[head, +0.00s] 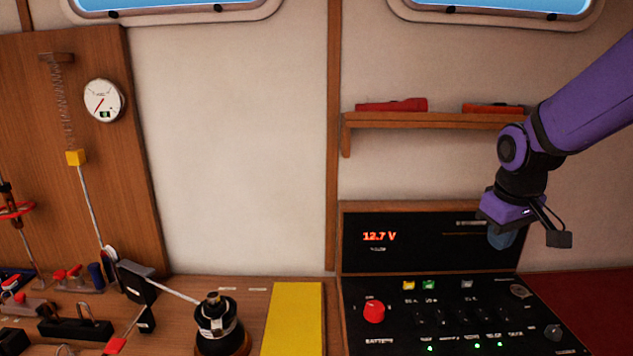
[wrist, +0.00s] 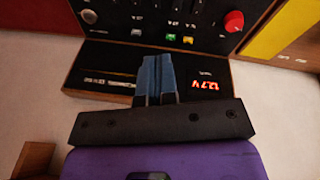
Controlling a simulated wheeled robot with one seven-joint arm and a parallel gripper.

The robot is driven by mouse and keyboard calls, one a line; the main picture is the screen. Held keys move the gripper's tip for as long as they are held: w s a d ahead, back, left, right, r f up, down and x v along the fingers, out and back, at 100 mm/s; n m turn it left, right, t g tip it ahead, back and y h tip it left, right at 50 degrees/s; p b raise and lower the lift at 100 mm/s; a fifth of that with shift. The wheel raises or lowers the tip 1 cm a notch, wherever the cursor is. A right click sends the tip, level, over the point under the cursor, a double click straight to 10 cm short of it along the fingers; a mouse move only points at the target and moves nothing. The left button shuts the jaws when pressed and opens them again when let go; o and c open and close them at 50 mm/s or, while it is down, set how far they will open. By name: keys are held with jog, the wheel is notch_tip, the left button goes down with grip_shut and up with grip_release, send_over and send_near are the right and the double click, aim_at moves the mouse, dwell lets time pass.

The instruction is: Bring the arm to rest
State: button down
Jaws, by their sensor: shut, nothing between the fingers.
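My purple arm (head: 585,105) reaches in from the right in the head view. My gripper (head: 502,238) hangs at its end, pointing down, in front of the black panel with the 12.7 V display. In the wrist view my gripper's blue fingers (wrist: 157,75) lie together with nothing between them. They appear over the display panel (wrist: 105,62), and I cannot tell how far off it they are.
Below the display is a black switch panel (head: 455,318) with a red knob (head: 374,311). A shelf (head: 430,121) holds red items above. A yellow board (head: 292,318), a winch (head: 220,322) and several small fittings stand on the left. The pale wall (head: 235,150) is bare.

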jog(key=s+a+r+m+t, duration=0.1)
jog(key=s+r, duration=0.3)
jog(key=s, duration=0.5)
jog(key=s+a+r+m+t, duration=0.1)
jog(key=s+r, duration=0.4)
jog(key=s, duration=0.5)
jog(key=shift+s+a+r+m+t+y, duration=0.2)
jog(key=shift+a+m+t+y, duration=0.2)
jog(key=shift+m+t, duration=0.15)
